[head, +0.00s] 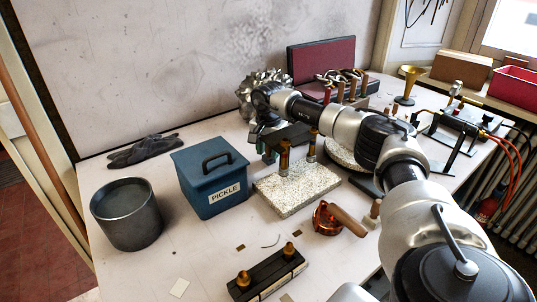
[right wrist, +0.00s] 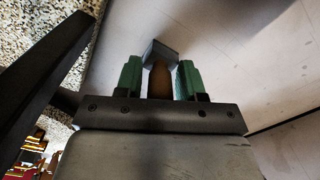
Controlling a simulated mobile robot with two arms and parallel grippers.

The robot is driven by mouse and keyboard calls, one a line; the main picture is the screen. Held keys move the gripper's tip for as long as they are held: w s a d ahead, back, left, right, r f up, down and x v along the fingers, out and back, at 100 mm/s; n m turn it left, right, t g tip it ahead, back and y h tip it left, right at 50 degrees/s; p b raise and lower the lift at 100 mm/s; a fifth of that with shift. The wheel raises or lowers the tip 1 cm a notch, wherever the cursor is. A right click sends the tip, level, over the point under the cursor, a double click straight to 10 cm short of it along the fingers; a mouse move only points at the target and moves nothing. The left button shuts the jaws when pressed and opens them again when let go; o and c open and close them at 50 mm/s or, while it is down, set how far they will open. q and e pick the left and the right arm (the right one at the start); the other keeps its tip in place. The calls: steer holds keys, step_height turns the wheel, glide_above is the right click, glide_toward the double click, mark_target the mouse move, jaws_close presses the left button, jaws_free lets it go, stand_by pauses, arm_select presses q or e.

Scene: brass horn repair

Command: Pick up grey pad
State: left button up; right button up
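In the right wrist view a small grey block, which looks like the grey pad (right wrist: 165,47), lies just beyond the fingertips. A brown rounded piece (right wrist: 160,82) adjoins it and sits between the two green fingers of my right gripper (right wrist: 160,75). Pale strips of bench show beside the brown piece, so the fingers look open around it and apart from it. In the head view my right gripper (head: 263,148) is low over the bench, between the blue box and the speckled slab. The pad cannot be made out there. My left gripper is not in view.
The blue PICKLE box (head: 215,192) stands left of my right gripper, and a speckled slab (head: 297,195) with copper-coloured posts stands right of it. Dark gloves (head: 145,150) and a grey pot (head: 127,222) are farther left. A black block (head: 266,277) is in front.

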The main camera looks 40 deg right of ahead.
jaws_close()
step_height(320, 180, up, 10)
steer(key=shift+r, duration=0.1)
stand_by(0.4)
